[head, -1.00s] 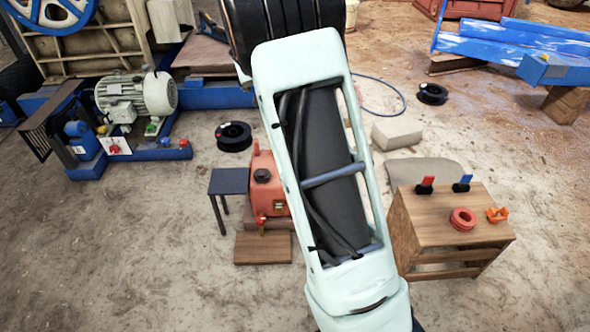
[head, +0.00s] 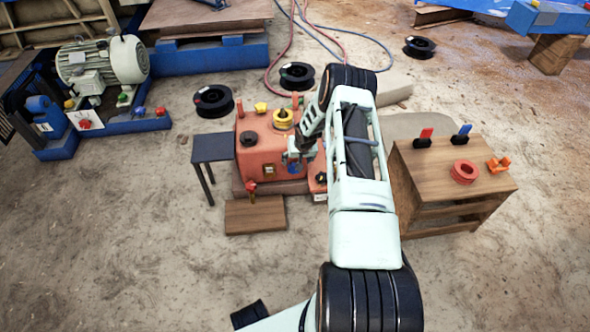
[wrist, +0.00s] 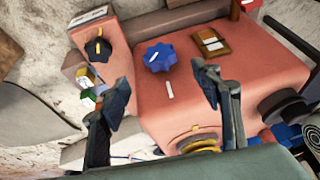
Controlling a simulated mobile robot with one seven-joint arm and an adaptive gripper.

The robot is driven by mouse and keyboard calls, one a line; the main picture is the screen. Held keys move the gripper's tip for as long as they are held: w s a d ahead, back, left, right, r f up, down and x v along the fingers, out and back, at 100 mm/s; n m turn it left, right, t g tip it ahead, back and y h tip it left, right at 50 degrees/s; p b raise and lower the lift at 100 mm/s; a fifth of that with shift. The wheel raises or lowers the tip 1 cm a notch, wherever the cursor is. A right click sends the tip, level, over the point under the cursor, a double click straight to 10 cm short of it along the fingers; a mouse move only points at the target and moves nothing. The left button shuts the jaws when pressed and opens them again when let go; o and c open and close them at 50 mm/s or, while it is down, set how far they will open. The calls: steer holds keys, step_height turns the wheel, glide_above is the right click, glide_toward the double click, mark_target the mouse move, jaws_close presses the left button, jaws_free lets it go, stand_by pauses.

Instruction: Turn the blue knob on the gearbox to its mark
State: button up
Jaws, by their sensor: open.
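The red gearbox (head: 262,135) stands on the ground near the middle of the head view. Its blue knob (wrist: 160,57) shows clearly in the wrist view, lobed, with a short white line on its face. A white mark (wrist: 170,90) is on the red housing beside the knob; the knob's line does not point at it. In the head view the blue knob (head: 295,168) is partly hidden by my gripper (head: 299,153). In the wrist view my gripper (wrist: 163,88) is open and empty, its fingertips on either side of the knob's near edge, apart from it.
A black knob with a yellow pointer (wrist: 97,48) sits on a side box beside the blue knob. A yellow cap (head: 283,118) tops the gearbox. A small dark table (head: 212,148) stands left, a wooden stand (head: 455,165) right.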

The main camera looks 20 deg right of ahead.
steer(key=b+x, duration=0.5)
steer(key=x, duration=0.5)
steer(key=shift+w+f, duration=0.1)
steer(key=shift+f, duration=0.3)
steer(key=c, duration=1.2)
